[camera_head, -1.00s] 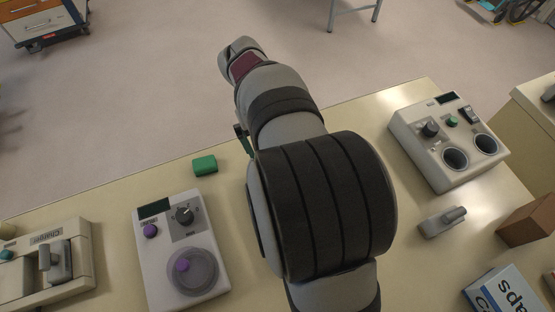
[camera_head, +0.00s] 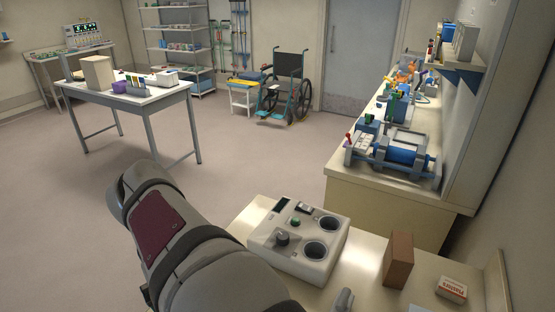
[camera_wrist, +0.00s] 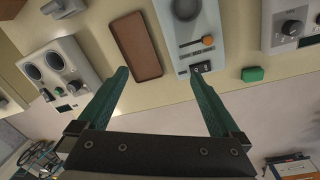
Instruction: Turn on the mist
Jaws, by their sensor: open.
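My gripper (camera_wrist: 160,73) is open and empty in the wrist view, its two green fingers spread over the counter. Near the right fingertip is a pale control unit (camera_wrist: 186,32) with an orange slider knob and a small dark switch (camera_wrist: 201,68) at its edge. A second pale unit with two round dark wells (camera_head: 266,240) stands on the counter in the head view; it has a dark knob, a green button and a switch. It also shows at left in the wrist view (camera_wrist: 48,76). No readable label tells which unit makes mist. My gripper is outside the head view.
A brown flat piece (camera_wrist: 138,45) lies between the fingers' directions. A green block (camera_wrist: 252,74) and a grey knobbed unit (camera_wrist: 290,27) are to the right. In the head view, a brown box (camera_head: 398,260) and a plasters box (camera_head: 452,289) stand right of the two-well unit.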

